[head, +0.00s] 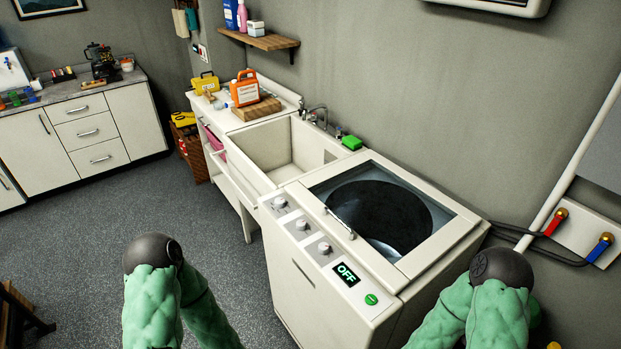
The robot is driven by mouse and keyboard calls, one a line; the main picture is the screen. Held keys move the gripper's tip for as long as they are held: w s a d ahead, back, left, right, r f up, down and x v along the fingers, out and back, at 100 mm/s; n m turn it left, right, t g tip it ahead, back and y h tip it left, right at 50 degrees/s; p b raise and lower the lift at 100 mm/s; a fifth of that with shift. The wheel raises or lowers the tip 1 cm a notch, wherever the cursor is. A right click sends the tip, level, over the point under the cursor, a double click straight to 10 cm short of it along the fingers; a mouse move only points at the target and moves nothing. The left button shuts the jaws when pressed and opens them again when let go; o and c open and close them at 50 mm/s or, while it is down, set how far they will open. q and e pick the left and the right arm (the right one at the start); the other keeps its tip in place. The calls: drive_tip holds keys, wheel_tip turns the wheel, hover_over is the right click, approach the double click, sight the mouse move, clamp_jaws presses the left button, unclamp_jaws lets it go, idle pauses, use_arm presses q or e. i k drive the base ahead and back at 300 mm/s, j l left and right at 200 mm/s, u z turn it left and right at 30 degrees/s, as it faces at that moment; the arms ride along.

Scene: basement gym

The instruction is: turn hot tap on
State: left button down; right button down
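A tap with a red handle (556,221) is fixed to a pale wall plate at the right, with a brass-coloured fitting. A tap with a blue handle (600,247) sits to its lower right on the same plate. Dark hoses run from these taps leftward behind the washing machine. A metal faucet (316,115) stands at the back of the sink; its handles are too small to tell apart. Neither gripper is in view; only my green arms with dark round joints show at the bottom, the right one below the wall taps.
A white top-loading washing machine (301,279) with a glass lid and an "OFF" display stands in front, left of the wall taps. A sink (260,153) adjoins it. A pale pipe (570,167) slants beside the red tap. Open floor (80,235) lies left.

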sight(313, 115)
drive_tip(key=u, duration=0.3)
drive_tip(key=i+j+u, duration=0.55)
drive_tip(key=i+u, duration=0.2)
drive_tip(key=i, duration=0.2)
drive_tip(key=i+u, duration=0.35)
drive_tip(key=i, duration=0.2)
drive_tip(key=i+j+z, duration=0.2)
drive_tip(key=i, duration=0.3)
drive_tip(key=i+z, duration=0.15)
drive_tip(key=i, duration=0.35)
drive_tip(key=i+j+z, duration=0.2)
drive_tip(key=i, duration=0.25)
drive_tip(key=i+j+z, duration=0.15)
drive_tip(key=i+j, duration=0.2)
drive_tip(key=i, duration=0.15)
